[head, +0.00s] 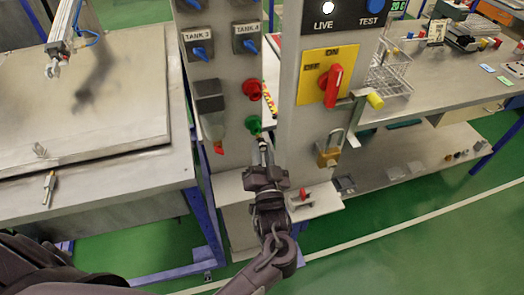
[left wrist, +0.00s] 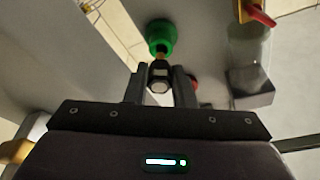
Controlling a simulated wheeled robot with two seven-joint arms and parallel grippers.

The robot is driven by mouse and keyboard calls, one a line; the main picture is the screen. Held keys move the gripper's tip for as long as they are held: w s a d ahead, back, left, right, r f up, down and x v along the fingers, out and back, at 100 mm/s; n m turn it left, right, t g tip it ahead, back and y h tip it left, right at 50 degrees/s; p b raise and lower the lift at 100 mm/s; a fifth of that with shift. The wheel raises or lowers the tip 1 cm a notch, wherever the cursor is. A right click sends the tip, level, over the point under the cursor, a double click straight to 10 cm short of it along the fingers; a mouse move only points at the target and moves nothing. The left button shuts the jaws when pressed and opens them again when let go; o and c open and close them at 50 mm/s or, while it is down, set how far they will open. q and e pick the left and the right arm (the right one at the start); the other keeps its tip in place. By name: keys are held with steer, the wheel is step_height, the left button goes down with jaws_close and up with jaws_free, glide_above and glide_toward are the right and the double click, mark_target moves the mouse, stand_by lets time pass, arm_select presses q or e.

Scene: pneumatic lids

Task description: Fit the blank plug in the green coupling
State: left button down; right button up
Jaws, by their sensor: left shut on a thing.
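My left gripper (head: 262,150) is at the lower part of the grey panel post, just below the green coupling (head: 253,124). In the left wrist view, its fingers (left wrist: 160,86) are shut on the blank plug (left wrist: 160,76), a small dark piece with a pale end face and a brass-coloured tip. The tip points at the green coupling (left wrist: 161,34) and overlaps its lower edge there. I cannot tell whether the tip is inside it or just in front. The plug is hard to make out in the head view. My right gripper is not in view.
A red coupling (head: 252,89) sits just above the green one. A grey box (head: 208,96) is beside them on the left. On the neighbouring post are a red rotary switch (head: 332,86) and a brass padlock (head: 328,152). A small shelf (head: 316,202) juts out below.

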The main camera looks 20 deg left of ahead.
arm_select(q)
steer(key=shift+w+a, duration=0.45)
steer(key=shift+w, duration=0.2)
steer(key=shift+w+a, duration=0.4)
steer(key=shift+w, duration=0.2)
steer(key=c, duration=1.1)
jaws_free()
steer(key=shift+c, duration=0.2)
steer(key=p+v, duration=0.1)
steer(key=v, duration=0.6)
